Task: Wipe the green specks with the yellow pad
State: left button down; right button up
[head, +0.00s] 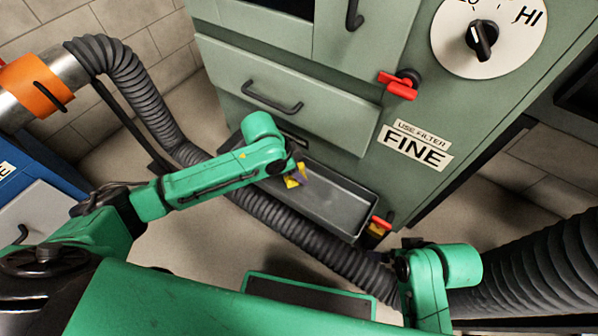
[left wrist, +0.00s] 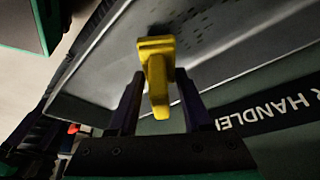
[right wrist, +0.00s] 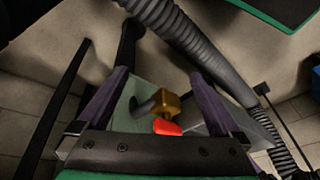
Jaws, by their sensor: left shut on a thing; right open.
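The yellow pad (left wrist: 157,75), a block with a stem, is held by its stem between the fingers of my left gripper (left wrist: 158,88). In the head view the yellow pad (head: 292,181) and left gripper (head: 300,174) are over the left part of the grey metal tray (head: 345,207). Small dark specks (left wrist: 200,18) dot the tray (left wrist: 100,68) just beyond the pad in the left wrist view; their green colour does not show there. Whether the pad touches the tray, I cannot tell. My right gripper (right wrist: 162,85) is open, with nothing between its fingers.
A brass valve with a red handle (right wrist: 168,127) shows beyond my right gripper; the red handle (head: 381,223) is at the tray's right end. A ribbed black hose (head: 300,233) runs in front of the tray. The green cabinet (head: 330,65) stands behind.

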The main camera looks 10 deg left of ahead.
pick_arm(q)
jog(key=shift+f+b, duration=0.3)
jog(key=shift+f, duration=0.7)
dwell(0.5)
jog(key=shift+r, duration=0.1)
